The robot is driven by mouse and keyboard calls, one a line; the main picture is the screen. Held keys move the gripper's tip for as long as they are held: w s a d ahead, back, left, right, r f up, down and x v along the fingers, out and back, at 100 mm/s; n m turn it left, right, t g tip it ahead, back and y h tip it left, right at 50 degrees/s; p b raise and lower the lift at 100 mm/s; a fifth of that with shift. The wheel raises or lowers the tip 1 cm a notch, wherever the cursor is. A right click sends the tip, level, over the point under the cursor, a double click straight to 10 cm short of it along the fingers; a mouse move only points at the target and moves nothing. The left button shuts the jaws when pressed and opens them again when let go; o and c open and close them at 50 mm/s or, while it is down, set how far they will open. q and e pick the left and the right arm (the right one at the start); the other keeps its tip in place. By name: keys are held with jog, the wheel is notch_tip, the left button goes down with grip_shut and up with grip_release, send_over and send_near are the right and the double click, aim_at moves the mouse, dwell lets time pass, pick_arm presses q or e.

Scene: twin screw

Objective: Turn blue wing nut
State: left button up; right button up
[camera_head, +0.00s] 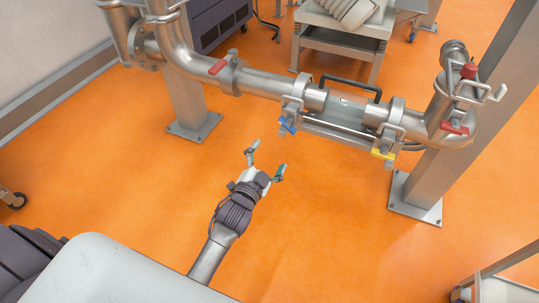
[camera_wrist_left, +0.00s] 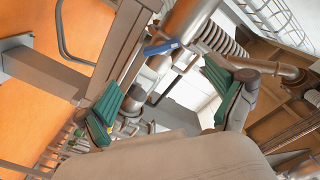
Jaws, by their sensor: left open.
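The blue wing nut (camera_head: 287,126) is on the clamp at the left end of the pipe's middle section. It also shows in the left wrist view, near the top middle (camera_wrist_left: 162,48). My left gripper (camera_head: 267,160) is open and empty, apart from the nut, below and to the left of it in the head view. In the left wrist view its green-padded fingers (camera_wrist_left: 162,78) stand wide apart, and the blue nut appears between and beyond their tips. My right gripper is not in view.
A yellow wing nut (camera_head: 382,153) is on the clamp at the right. Red handles (camera_head: 217,67) (camera_head: 455,128) sit along the steel pipe (camera_head: 262,83). Support posts (camera_head: 188,95) stand left and right. The orange floor (camera_head: 325,215) below is clear.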

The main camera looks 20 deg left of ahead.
pick_arm(q)
jog(key=shift+m, duration=0.4)
jog(key=shift+c, duration=1.3)
jog(key=m, duration=0.4)
jog(key=m+b, duration=0.1)
jog(key=m, duration=0.1)
jog(key=shift+s+d+f+h, duration=0.25)
jog(key=shift+f+h, duration=0.05)
jog(key=shift+f, duration=0.1)
jog(key=c, duration=0.5)
jog(key=m, duration=0.6)
jog(key=s+m+b, duration=0.1)
jog(key=m, duration=0.2)
jog(key=shift+a+r, duration=0.15)
jog(key=shift+r, duration=0.1)
jog(key=shift+c, duration=0.8)
jog(key=m, duration=0.2)
send_near(286, 128)
jog(key=w, duration=0.7)
jog(key=w+b, duration=0.1)
jog(key=w, duration=0.1)
jog(key=shift+d, duration=0.3)
jog(key=shift+w, duration=0.45)
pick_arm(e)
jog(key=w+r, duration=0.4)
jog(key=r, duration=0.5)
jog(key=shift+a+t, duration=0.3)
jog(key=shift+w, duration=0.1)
